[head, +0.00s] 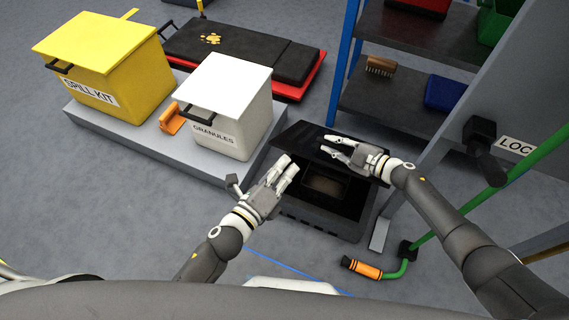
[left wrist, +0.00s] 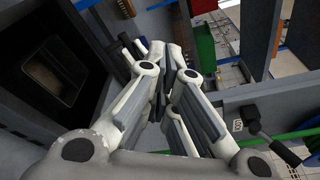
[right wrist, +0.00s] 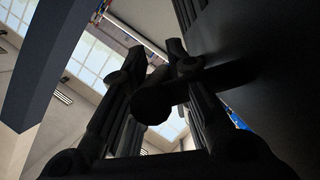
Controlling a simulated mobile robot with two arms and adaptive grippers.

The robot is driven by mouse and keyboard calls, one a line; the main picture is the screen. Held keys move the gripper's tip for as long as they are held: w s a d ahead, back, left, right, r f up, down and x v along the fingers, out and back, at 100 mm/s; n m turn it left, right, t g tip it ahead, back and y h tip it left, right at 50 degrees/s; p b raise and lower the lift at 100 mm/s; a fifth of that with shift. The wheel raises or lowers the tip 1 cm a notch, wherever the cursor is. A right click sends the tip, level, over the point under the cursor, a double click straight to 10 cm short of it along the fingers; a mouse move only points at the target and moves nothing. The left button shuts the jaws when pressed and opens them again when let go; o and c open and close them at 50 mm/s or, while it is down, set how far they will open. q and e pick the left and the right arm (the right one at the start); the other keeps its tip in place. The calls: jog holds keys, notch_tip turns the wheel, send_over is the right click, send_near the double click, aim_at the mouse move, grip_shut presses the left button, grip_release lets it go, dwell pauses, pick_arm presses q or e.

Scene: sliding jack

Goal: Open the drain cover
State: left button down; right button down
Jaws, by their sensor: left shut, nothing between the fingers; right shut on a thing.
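The black drain box (head: 320,222) stands on the floor at the centre of the head view. Its opening shows a dark inside with a brownish patch (head: 326,186). The dark drain cover (head: 298,138) stands raised at the far side of the opening. My right gripper (head: 338,147) is at the cover. The right wrist view shows its fingers shut on a dark round handle (right wrist: 152,106) beside a large dark panel (right wrist: 275,75). My left gripper (head: 288,165) is shut and empty, above the box's left side. The opening (left wrist: 45,70) also shows in the left wrist view.
A white granules bin (head: 232,85) and a yellow spill kit bin (head: 100,50) stand on a grey platform (head: 150,142) at left. A shelf (head: 400,105) is behind at right.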

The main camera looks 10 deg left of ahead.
pick_arm(q)
jog(key=s+a+f+m+g+y, duration=0.1)
jog(key=a+f+m+y, duration=0.1)
jog(key=f+m, duration=0.4)
jog(key=a+f+m+g+y, duration=0.1)
jog(key=a+f+m+y, duration=0.2)
jog(key=f, duration=0.5)
jog(key=w+d+h, duration=0.1)
jog(key=w+d, duration=0.2)
jog(key=w, duration=0.7)
jog(key=shift+w+d+m, duration=0.3)
jog(key=shift+d+m, duration=0.05)
jog(key=shift+m, duration=0.05)
jog(key=shift+r, duration=0.15)
